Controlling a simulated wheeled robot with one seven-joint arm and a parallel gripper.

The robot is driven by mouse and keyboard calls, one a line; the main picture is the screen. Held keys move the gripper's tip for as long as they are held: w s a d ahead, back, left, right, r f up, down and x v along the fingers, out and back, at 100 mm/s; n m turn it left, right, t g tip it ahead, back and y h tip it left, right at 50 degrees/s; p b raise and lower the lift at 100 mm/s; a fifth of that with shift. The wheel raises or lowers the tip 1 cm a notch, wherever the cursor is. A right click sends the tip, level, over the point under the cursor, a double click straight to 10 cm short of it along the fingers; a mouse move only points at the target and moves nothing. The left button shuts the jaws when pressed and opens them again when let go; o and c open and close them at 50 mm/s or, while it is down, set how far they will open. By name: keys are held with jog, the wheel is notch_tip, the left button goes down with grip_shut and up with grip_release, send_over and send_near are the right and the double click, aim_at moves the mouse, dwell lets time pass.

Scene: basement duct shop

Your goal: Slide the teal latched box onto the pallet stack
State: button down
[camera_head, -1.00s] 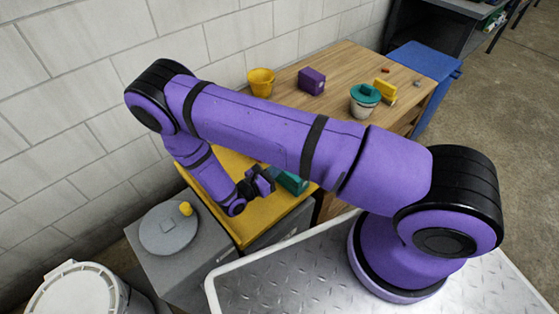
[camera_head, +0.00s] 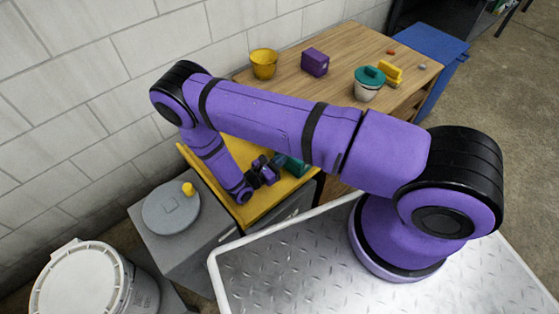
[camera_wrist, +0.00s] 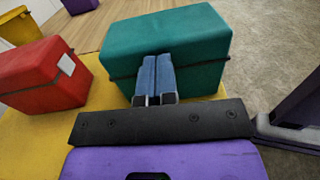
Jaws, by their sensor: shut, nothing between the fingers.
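The teal latched box (camera_wrist: 165,35) fills the upper middle of the wrist view, with a dark band around it. It rests on a yellow surface (camera_head: 250,205). In the head view only part of the teal box (camera_head: 295,166) shows behind my arm. My gripper (camera_wrist: 155,65) is shut and empty, its two blue fingers side by side against or just short of the box's near face. I cannot tell whether they touch. The head view shows my gripper (camera_head: 268,172) left of the box. A wooden-topped stand (camera_head: 335,90) adjoins behind; I cannot tell whether it is the pallet stack.
A red box (camera_wrist: 45,73) stands left of the teal box. On the wooden top are a yellow pail (camera_head: 264,65), a purple box (camera_head: 315,62), a teal-lidded pot (camera_head: 368,88) and a yellow item (camera_head: 392,75). A grey cabinet with a round lid (camera_head: 172,210) stands left.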

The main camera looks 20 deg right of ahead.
jog(key=x, duration=2.8)
jog(key=shift+d, duration=0.1)
jog(key=shift+a+f, duration=0.1)
jog(key=shift+a, duration=0.5)
notch_tip(320, 180, up, 10)
jog(key=x, duration=2.1)
jog(key=shift+d, duration=0.15)
jog(key=shift+s+f, duration=0.1)
jog(key=shift+s, duration=0.05)
